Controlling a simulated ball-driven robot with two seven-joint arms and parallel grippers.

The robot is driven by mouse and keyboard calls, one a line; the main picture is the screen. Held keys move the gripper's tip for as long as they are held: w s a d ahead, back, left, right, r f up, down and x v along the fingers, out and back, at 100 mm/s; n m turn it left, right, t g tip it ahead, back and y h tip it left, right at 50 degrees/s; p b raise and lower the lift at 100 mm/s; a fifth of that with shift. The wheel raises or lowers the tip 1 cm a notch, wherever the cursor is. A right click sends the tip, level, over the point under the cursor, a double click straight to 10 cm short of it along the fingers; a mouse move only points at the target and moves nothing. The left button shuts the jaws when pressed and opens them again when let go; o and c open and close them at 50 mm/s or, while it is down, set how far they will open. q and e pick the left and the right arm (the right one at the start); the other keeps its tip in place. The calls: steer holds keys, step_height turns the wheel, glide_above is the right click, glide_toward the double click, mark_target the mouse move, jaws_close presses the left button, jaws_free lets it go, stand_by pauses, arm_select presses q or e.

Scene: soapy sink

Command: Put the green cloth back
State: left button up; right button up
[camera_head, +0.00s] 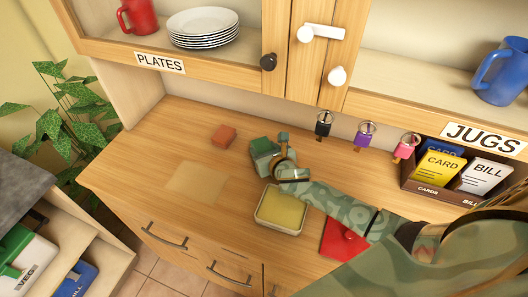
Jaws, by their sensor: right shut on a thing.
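The green cloth (261,144) shows as a small folded green block over the middle of the wooden counter. My right gripper (272,151) is shut on it, and its fingers hide part of the cloth. I cannot tell whether the cloth touches the counter. My right arm reaches in from the lower right. A shallow tray with a yellow inside (280,210) lies just in front of the gripper. An orange-red block (223,136) lies to the left of the cloth. My left gripper is not in view.
A red cloth-like piece (338,243) lies partly under my forearm. A pale patch (193,185) marks the counter at left. Cupboards with plates (203,27) and a blue jug (502,72) hang above.

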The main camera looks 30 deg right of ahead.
steer(key=shift+r, duration=0.1)
steer(key=o, duration=0.9)
steer(key=shift+s+r, duration=0.1)
steer(key=shift+s, duration=0.05)
steer(key=p+v, duration=0.3)
steer(key=v, duration=0.7)
steer(key=shift+s+r, duration=0.35)
steer(key=shift+s, duration=0.45)
